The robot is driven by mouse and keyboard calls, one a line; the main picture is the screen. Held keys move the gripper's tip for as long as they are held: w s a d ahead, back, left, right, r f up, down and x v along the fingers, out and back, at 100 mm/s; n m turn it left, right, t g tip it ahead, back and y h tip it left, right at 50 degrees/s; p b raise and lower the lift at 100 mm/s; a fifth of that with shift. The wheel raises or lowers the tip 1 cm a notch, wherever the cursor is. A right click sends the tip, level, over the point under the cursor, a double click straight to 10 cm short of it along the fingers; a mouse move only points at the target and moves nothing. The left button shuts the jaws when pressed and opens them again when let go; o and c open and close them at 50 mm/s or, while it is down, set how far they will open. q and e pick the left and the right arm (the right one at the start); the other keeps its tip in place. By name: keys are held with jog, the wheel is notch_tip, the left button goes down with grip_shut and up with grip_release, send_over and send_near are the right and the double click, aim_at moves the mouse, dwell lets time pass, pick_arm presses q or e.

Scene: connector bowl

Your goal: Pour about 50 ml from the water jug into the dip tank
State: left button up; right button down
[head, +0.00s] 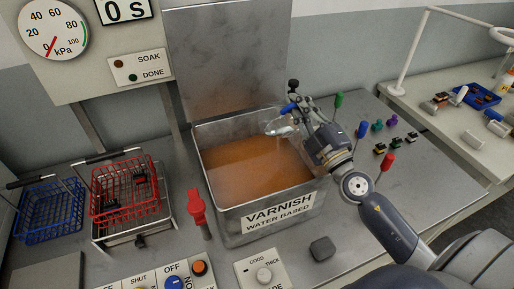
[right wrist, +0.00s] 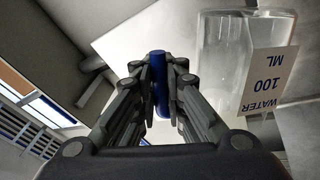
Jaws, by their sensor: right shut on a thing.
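The dip tank (head: 228,226) is an open steel tank labelled VARNISH WATER BASED, holding orange-brown liquid. My right gripper (head: 291,107) is over the tank's far right part, shut on the blue handle of the water jug (head: 277,129). The jug is small and clear, and it is above the liquid. In the right wrist view the jug (right wrist: 222,58) with its WATER 100 ML label is beside the fingers, and the blue handle (right wrist: 158,75) is between them. I cannot tell its exact tilt or water level, and no stream shows. My left gripper is not in view.
A red wire basket (head: 125,186) and a blue one (head: 48,208) stand left of the tank. A red lever (head: 197,205) is at its left front. Coloured connectors (head: 380,149) and upright-handled tools lie right. A grey block (head: 322,249) sits in front.

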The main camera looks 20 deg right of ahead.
aim_at(290, 107)
jog(key=shift+a+f+n+y, duration=0.1)
jog(key=shift+a+n+y, duration=0.2)
jog(key=shift+n, duration=0.3)
jog(key=shift+s+a, duration=0.15)
jog(key=shift+a, duration=0.15)
jog(key=shift+s+a+r+n+y, duration=0.15)
jog(key=shift+a+r+n+y, duration=0.1)
jog(key=shift+a+n, duration=0.25)
jog(key=shift+s+a+r+n+y, duration=0.1)
jog(key=shift+a+r+n+y, duration=0.15)
jog(key=shift+a+n, duration=0.25)
dwell(1.0)
jog(key=shift+d, duration=0.15)
jog(key=m, duration=0.1)
jog(key=d+m, duration=0.1)
jog(key=d+h, duration=0.1)
jog(key=shift+w+d+f+m, duration=0.25)
jog(key=shift+f+m, duration=0.05)
jog(key=shift+m, duration=0.1)
jog(key=shift+w+d+m+h, duration=0.1)
jog(key=shift+d+m+h, duration=0.25)
jog(key=shift+m, duration=0.15)
jog(key=shift+f, duration=0.1)
